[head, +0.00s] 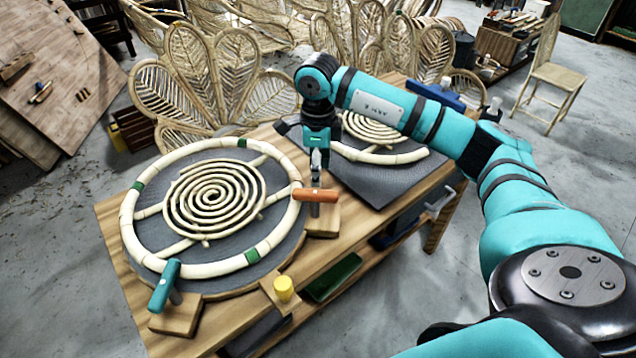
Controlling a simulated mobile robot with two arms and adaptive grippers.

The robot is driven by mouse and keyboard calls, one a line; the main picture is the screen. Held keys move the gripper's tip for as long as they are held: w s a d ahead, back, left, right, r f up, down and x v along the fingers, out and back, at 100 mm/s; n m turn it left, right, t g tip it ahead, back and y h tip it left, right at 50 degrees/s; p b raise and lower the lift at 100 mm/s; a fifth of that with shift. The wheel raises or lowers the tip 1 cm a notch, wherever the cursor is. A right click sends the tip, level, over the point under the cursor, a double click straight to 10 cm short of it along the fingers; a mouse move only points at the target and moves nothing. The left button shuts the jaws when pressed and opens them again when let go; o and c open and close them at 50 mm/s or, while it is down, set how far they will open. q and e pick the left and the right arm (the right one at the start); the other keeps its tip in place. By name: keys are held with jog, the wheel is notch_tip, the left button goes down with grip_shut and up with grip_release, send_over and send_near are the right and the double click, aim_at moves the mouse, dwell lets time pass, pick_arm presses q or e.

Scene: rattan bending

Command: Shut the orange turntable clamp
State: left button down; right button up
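The orange turntable clamp (316,195) is at the right edge of the round turntable (288,245). Its handle lies roughly level in the picture above a short metal post on a wooden block (326,220). My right gripper (316,178) points down directly above and behind the handle, with its fingertips close to it. I cannot tell whether they touch it, or whether the fingers are open or shut. A rattan ring (128,222) with green bands and a spiral centre (214,200) lies on the turntable. My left gripper is not in view.
A teal-handled clamp (164,286) stands at the turntable's front left edge, its handle slanted. A yellow knob (283,288) is at the front edge. A second rattan piece (375,128) lies on a dark mat behind my gripper. Rattan chairs (225,75) stand behind the table.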

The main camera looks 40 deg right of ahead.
notch_tip(320, 180, up, 5)
jog(key=shift+r, duration=0.1)
dwell(0.7)
